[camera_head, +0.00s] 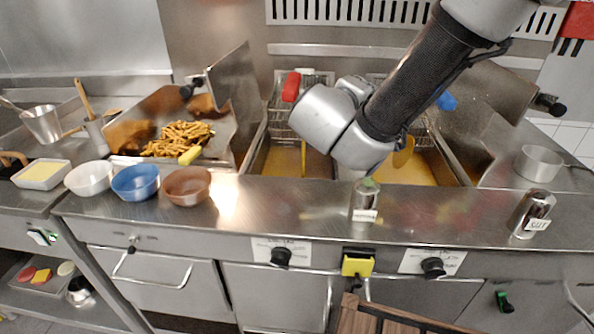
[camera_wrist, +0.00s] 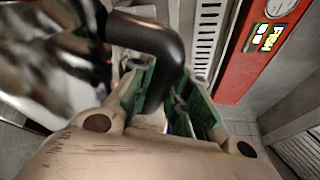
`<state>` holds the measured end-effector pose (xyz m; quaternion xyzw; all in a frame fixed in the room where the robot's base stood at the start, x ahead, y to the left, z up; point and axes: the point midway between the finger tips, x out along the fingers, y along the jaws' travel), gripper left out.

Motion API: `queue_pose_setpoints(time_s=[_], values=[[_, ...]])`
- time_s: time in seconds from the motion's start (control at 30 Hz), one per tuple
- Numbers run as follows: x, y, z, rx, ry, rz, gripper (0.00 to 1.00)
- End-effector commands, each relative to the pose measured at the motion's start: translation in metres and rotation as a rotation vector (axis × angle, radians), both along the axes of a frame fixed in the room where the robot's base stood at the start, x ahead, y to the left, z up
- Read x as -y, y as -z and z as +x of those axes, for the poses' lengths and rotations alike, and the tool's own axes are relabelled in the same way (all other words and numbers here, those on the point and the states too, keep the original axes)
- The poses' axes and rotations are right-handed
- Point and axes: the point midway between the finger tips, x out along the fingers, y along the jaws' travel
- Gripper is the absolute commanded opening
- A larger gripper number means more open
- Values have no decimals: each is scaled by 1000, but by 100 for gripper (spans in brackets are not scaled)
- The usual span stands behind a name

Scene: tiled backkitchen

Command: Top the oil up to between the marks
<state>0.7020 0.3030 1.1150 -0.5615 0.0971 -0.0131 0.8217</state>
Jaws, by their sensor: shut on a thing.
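Two fryer vats hold yellow oil: the left vat (camera_head: 283,162) and the right vat (camera_head: 432,170). Level marks cannot be made out. In the wrist view my gripper (camera_wrist: 172,95) is shut on a thick, bent black handle (camera_wrist: 150,38). A shiny metal body (camera_wrist: 45,65), blurred, lies to the left of the handle, probably the same vessel. In the head view my wrist is over the divider between the vats and hides the fingers and the held thing. A thin yellow streak (camera_head: 303,160) stands over the left vat; I cannot tell if it is pouring oil.
A red-handled basket (camera_head: 291,87) is at the left vat; a blue handle (camera_head: 447,101) is at the right. Bowls, a fries tray (camera_head: 205,155) and shakers (camera_head: 365,199) (camera_head: 532,213) stand around. The front counter between the shakers is clear.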

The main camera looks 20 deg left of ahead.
Motion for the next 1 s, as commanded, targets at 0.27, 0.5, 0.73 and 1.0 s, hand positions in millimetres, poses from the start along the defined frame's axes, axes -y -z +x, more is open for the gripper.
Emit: queue_pose_setpoints(time_s=[0.27,0.5,0.73,1.0], values=[[0,-1,0,2,0,1,0],[0,-1,0,2,0,4,0],[17,3,3,-29,5,127,0],[18,4,3,-33,4,147,0]])
